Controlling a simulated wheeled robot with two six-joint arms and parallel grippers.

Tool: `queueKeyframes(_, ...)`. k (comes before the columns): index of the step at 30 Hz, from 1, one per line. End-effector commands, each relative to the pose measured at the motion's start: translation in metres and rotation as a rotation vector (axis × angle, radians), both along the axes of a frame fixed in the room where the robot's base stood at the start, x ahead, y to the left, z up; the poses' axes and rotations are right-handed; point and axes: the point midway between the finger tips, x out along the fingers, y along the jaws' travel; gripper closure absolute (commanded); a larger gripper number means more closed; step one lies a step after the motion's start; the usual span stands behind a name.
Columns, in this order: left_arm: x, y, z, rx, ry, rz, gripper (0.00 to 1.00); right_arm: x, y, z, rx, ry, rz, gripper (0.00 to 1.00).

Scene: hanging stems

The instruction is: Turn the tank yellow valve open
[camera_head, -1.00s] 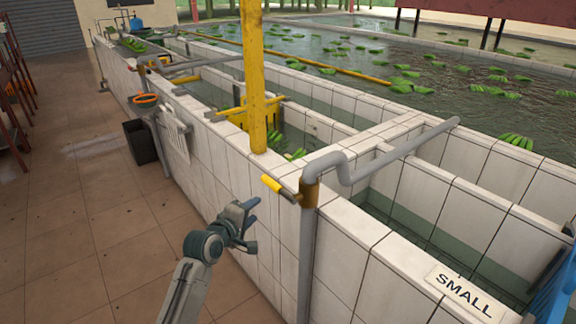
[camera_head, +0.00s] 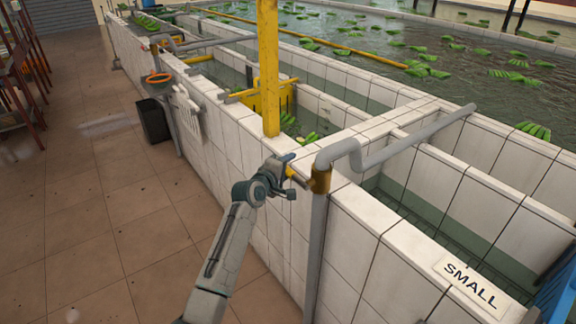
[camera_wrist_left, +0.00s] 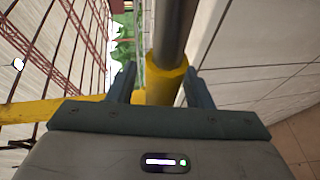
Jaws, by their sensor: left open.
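The yellow valve handle (camera_head: 300,180) sits on the side of a brown valve body (camera_head: 321,180) on the grey standing pipe at the tank's near wall. My left gripper (camera_head: 286,174) is at the handle and hides part of it. In the left wrist view, my two fingers (camera_wrist_left: 162,86) are spread on either side of a yellow sleeve (camera_wrist_left: 164,82) on a dark grey rod. The gripper is open, and I cannot tell whether a finger touches the sleeve. My right gripper is not in view.
The white-tiled tank wall (camera_head: 345,215) runs close beside my left arm. A yellow post (camera_head: 268,75) stands on it behind the valve. The grey pipe (camera_head: 415,132) crosses over the tank at right. A SMALL sign (camera_head: 470,285) lies on the wall.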

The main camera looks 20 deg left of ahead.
Motion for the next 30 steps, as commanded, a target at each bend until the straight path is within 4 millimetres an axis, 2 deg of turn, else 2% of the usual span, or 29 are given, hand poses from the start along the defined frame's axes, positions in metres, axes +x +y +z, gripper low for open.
queueKeyframes(9,0.0025,-0.0006,-0.0011,0.000,0.001,0.000,0.54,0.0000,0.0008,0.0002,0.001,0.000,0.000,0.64)
queueKeyframes(11,0.0025,-0.0006,-0.0011,0.000,0.001,0.000,0.64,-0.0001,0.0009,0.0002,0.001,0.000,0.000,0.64)
queueKeyframes(16,0.0023,-0.0006,-0.0011,0.000,0.001,0.000,0.97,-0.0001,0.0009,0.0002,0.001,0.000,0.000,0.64)
queueKeyframes(17,0.0023,-0.0006,-0.0011,0.000,0.001,0.000,1.00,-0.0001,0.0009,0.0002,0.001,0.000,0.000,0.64)
queueKeyframes(30,0.0022,-0.0007,0.0049,0.053,-0.041,0.000,1.00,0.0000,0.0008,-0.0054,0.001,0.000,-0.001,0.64)
